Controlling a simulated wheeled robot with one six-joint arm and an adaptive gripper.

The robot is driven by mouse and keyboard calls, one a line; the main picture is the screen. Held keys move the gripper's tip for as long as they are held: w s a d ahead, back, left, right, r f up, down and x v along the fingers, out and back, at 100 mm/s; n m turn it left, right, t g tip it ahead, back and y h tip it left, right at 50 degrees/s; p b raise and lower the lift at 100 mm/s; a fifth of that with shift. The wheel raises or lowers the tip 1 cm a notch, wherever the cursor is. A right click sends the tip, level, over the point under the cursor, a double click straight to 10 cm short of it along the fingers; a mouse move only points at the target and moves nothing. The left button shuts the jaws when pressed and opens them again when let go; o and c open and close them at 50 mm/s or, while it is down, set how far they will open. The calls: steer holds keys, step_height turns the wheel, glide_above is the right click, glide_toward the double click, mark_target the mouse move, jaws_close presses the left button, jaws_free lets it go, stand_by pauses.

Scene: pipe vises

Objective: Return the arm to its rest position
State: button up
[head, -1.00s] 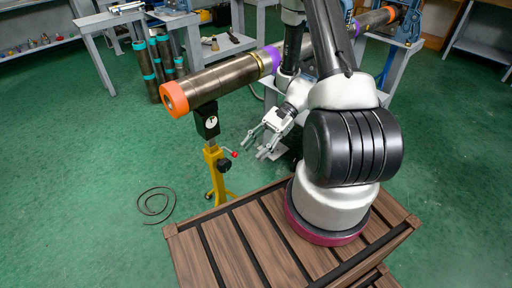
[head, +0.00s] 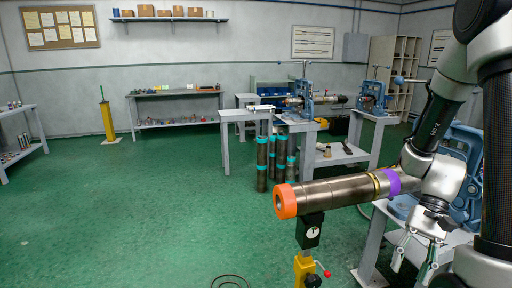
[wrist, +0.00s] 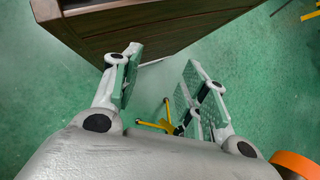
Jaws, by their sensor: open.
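My gripper (head: 417,250) is at the lower right in the head view, in front of the pipe's vise stand and beside my arm links. Its fingers are apart and point down, with nothing between them. In the wrist view my gripper (wrist: 160,85) is also open and empty, with green floor between the fingers. A steel pipe (head: 338,192) with an orange end and a purple band lies level beside my gripper, resting on a yellow stand (head: 305,268). The pipe's right end is hidden behind my arm.
A blue vise (head: 462,190) stands at the right behind my arm. Several dark pipes with teal ends (head: 262,165) stand on the floor near grey tables (head: 246,115). In the wrist view a brown wooden edge (wrist: 150,25) and the yellow stand's legs (wrist: 165,115) are near the fingers.

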step_height(320, 180, up, 21)
steer(key=s+n+t+h, duration=0.2)
steer(key=n+t+h, duration=0.3)
steer(key=t, duration=0.4)
steer(key=shift+s+n, duration=0.4)
steer(key=shift+n, duration=0.2)
